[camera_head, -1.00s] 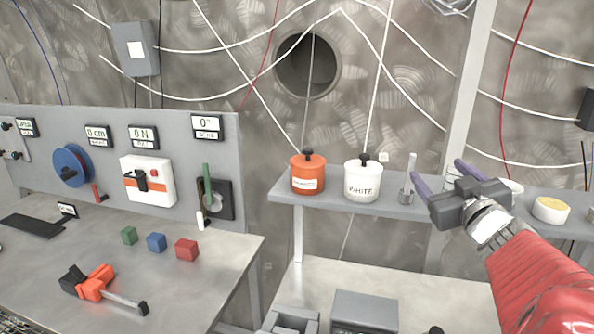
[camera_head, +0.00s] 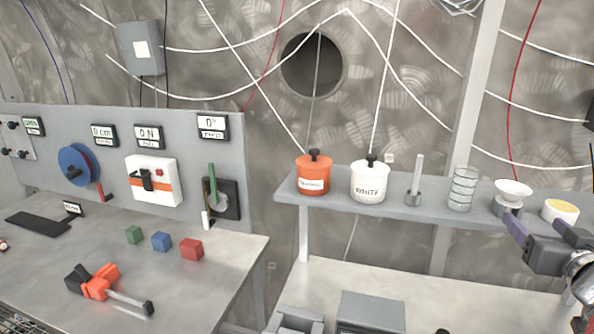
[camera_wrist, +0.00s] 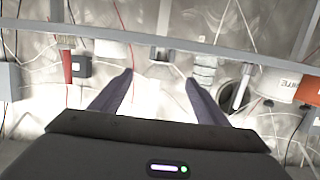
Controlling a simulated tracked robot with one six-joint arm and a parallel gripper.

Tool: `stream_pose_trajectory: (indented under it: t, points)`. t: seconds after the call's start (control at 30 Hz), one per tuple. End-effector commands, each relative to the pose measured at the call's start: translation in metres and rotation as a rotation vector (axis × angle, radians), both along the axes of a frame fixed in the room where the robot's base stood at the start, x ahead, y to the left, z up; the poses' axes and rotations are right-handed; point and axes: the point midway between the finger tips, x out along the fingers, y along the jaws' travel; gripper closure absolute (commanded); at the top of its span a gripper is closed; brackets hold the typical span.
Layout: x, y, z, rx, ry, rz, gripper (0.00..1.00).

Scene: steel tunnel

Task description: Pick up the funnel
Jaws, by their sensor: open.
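My gripper (camera_head: 537,222) is open and empty at the right of the head view, in front of the shelf, a little to the right of and below the funnel. In the wrist view the two fingers (camera_wrist: 159,78) are spread, with a pale area between them. The funnel's outline cannot be told clearly there against the glare.
An orange pot (camera_head: 313,175), a white pot (camera_head: 369,181) and a grey stand with a rod (camera_head: 414,185) share the shelf (camera_head: 390,208). A control panel and table with coloured blocks are on the left. Grey boxes stand below the shelf.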

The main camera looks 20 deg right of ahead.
Motion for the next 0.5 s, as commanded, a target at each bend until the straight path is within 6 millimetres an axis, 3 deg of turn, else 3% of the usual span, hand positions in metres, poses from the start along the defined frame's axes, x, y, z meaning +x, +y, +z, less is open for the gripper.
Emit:
stream_pose_trajectory:
  t: [0.5]
  points:
    - [0.048,-0.027,-0.009,0.001,0.001,0.004,0.32]
